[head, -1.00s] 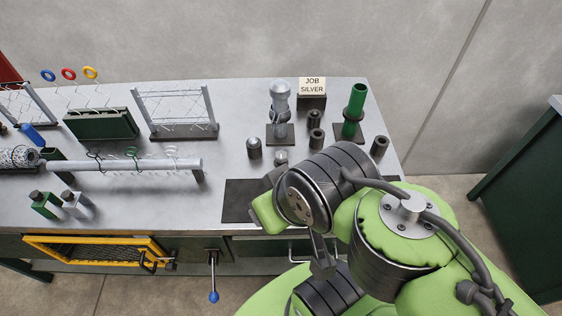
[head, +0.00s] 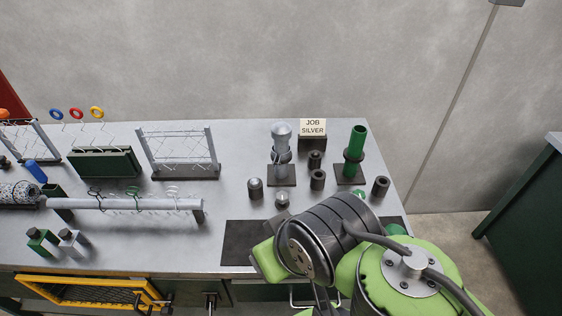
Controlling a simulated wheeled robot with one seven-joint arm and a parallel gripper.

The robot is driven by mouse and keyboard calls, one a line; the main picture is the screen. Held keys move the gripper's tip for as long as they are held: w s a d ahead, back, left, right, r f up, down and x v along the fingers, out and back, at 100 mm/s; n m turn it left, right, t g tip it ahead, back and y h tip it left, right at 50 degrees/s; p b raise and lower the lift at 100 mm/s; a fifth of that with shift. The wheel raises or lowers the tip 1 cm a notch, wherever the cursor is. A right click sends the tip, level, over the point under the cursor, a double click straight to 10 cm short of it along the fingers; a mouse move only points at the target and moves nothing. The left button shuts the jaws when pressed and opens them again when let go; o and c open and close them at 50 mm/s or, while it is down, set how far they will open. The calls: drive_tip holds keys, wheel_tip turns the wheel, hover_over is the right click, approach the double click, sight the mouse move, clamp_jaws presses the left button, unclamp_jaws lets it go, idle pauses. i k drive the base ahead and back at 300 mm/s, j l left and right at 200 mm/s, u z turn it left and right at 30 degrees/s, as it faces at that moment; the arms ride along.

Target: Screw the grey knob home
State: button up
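A dark cylinder with a silver-grey top (head: 255,189) stands upright on the bench. A shorter silver-topped knob (head: 282,200) sits to its right and nearer; I cannot tell which is the grey knob of the task. A silver post (head: 281,150) stands upright on a dark square base behind them. A green post with a dark collar (head: 355,152) stands on a similar base to the right. My arm fills the lower right, in front of the bench. My gripper is not seen.
The JOB SILVER sign (head: 313,128) stands at the back, with dark cylinders (head: 317,180) in front. Another dark cylinder (head: 381,186) and a green-topped piece (head: 360,194) are at right. A dark mat (head: 245,242) lies near the front edge. Wire racks (head: 180,152) and a horizontal bar (head: 130,204) occupy the left.

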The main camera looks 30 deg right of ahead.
sight(282, 197)
drive_tip(key=l+u, duration=0.15)
drive_tip(key=u, duration=0.2)
drive_tip(key=k+l+u, duration=0.1)
drive_tip(key=u, duration=0.25)
drive_tip(key=k+l+u, duration=0.1)
drive_tip(key=u, duration=0.2)
drive_tip(key=k, duration=0.05)
